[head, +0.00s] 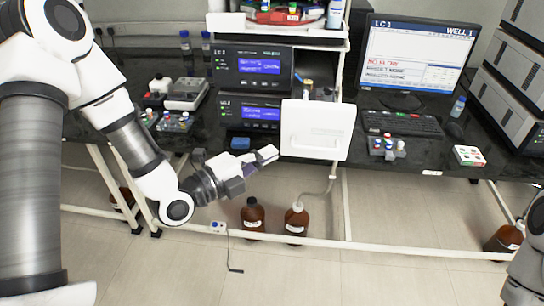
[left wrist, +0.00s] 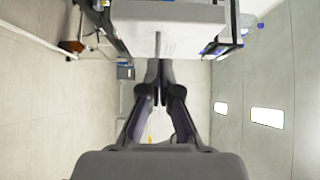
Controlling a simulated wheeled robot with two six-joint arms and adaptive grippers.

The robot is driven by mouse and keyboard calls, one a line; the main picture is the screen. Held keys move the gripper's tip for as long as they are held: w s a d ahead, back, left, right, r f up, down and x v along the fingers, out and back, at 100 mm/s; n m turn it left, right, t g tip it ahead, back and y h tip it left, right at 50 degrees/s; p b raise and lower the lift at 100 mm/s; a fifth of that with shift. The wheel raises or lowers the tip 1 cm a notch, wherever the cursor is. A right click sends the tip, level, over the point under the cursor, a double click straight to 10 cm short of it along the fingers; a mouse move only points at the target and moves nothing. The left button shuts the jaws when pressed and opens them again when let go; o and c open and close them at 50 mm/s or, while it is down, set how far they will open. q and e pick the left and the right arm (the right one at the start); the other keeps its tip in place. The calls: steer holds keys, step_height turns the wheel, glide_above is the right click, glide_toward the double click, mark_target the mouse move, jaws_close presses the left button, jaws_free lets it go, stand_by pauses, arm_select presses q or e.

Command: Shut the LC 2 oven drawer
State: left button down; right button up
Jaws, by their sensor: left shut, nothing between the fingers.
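The LC 2 unit (head: 250,113) is the lower of two stacked black instruments with blue displays. To its right, the white front panel of the oven drawer (head: 317,130) stands out toward me, past the bench's front edge, so the drawer is open. My left gripper (head: 268,155) is shut and empty, just left of the panel's lower left edge in the head view. Whether it touches the panel is not clear. In the left wrist view, the shut fingertips (left wrist: 158,65) point at a pale panel (left wrist: 190,42) with a dark vertical slit. My right gripper is out of view.
The LC 1 unit (head: 252,66) sits above LC 2. A monitor (head: 414,55), a keyboard (head: 402,124) and a vial rack (head: 387,147) stand right of the drawer. Brown bottles (head: 296,219) stand below on the floor. A white rail (head: 330,243) runs across low in front.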

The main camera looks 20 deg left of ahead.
mark_target(286, 135)
arm_select(q)
steer(key=w, duration=0.1)
steer(key=w+p, duration=0.1)
steer(key=w, duration=0.2)
steer(key=shift+d+r, duration=0.1)
steer(key=shift+r, duration=0.2)
steer(key=shift+w+a+f+p, duration=0.15)
steer(key=shift+w+a+p, duration=0.15)
steer(key=shift+w+a, duration=0.05)
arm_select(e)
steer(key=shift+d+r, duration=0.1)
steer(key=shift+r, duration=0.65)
arm_select(q)
steer(key=shift+w+d, duration=0.1)
